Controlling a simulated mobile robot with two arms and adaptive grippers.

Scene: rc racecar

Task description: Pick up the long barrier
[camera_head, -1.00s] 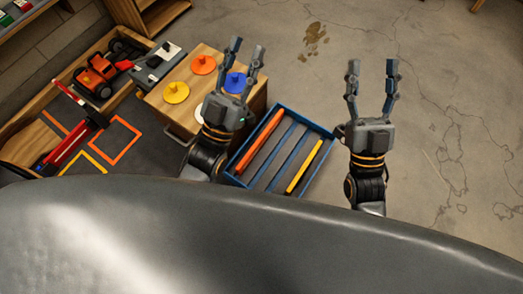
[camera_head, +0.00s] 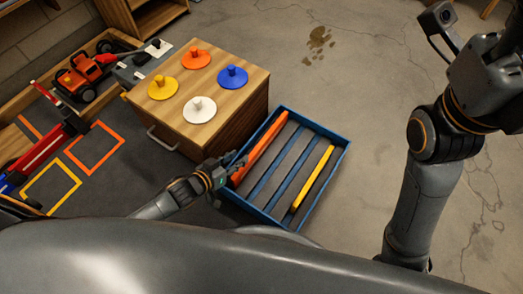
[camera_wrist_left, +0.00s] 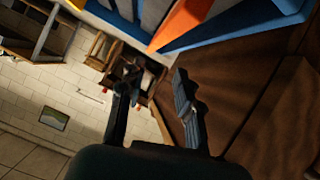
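A long orange barrier (camera_head: 258,148) lies along the left side of a blue tray (camera_head: 345,142) on the floor. A thinner, shorter yellow barrier (camera_head: 313,178) lies near the tray's right side. My left gripper (camera_head: 232,165) is low, by the tray's left side and close to the orange barrier's near end. In the left wrist view its two fingers (camera_wrist_left: 152,80) stand apart with nothing between them; the orange barrier (camera_wrist_left: 182,22) shows beyond them at the top. My right arm is at the right edge of the head view, its fingers out of sight.
A wooden cabinet (camera_head: 238,115) stands just left of the tray, with orange, blue, yellow and white knobbed discs on top. A wooden-edged area with an orange toy vehicle (camera_head: 80,75) lies further left. The concrete floor right of the tray is clear.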

